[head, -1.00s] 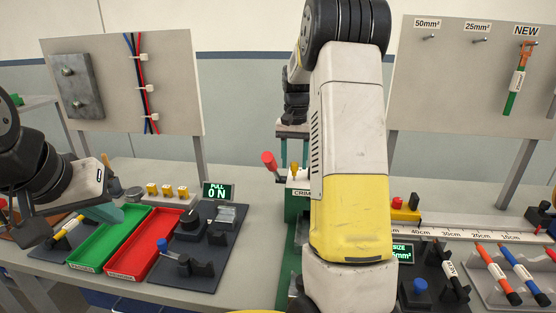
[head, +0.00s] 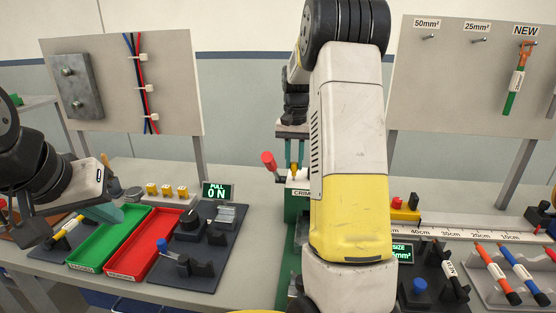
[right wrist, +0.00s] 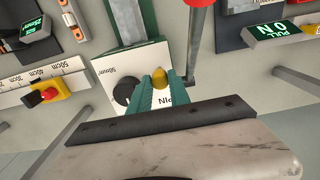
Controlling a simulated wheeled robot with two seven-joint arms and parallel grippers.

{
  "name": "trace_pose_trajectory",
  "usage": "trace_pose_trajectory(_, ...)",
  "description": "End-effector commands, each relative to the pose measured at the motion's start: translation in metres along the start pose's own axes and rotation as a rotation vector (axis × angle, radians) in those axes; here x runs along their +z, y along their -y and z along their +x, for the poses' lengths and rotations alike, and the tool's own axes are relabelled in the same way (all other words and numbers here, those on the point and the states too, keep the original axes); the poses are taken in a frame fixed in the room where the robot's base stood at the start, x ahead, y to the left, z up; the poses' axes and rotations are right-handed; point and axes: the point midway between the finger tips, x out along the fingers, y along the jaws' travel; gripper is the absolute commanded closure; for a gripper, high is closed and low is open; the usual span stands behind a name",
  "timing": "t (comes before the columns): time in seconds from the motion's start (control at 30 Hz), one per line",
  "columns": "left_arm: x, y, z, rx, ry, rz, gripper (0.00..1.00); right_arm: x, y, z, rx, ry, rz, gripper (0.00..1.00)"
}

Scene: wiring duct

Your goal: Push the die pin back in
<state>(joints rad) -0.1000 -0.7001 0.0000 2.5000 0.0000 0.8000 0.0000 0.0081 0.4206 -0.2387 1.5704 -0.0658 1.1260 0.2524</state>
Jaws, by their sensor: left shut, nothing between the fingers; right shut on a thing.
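The gold die pin (right wrist: 159,78) shows at the crimp press (right wrist: 128,60), between the green fingertips of my right gripper (right wrist: 159,88). The right gripper is shut on the pin. In the head view it points down at the press, partly behind my own right arm. How deep the pin sits in the press is hidden. The press face carries a black dial (right wrist: 124,92) and a 50mm² mark.
A red-knobbed lever (head: 268,160) stands beside the pin, close to my right gripper. A red tray (head: 150,245) and a pull tester (head: 190,240) lie left of the press. A ruler (head: 470,232) and a cable rack (head: 510,275) lie to the right.

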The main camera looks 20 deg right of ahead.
Motion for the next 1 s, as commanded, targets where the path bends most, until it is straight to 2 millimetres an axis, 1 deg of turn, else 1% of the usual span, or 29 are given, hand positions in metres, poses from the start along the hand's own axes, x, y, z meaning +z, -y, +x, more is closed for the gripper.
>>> trace_pose_trajectory(0.87,0.0,0.0,0.0,0.0,0.0,0.0,1.0,0.0,0.0,0.0,0.0,0.0,0.0,1.0)
trace_pose_trajectory(0.93,0.0,0.0,0.0,0.0,0.0,0.0,1.0,0.0,0.0,0.003,0.0,0.001,0.0,1.0)
trace_pose_trajectory(1.0,0.0,0.0,0.0,0.0,0.0,0.0,1.0,0.001,0.0,0.012,0.001,0.004,0.0,1.0)
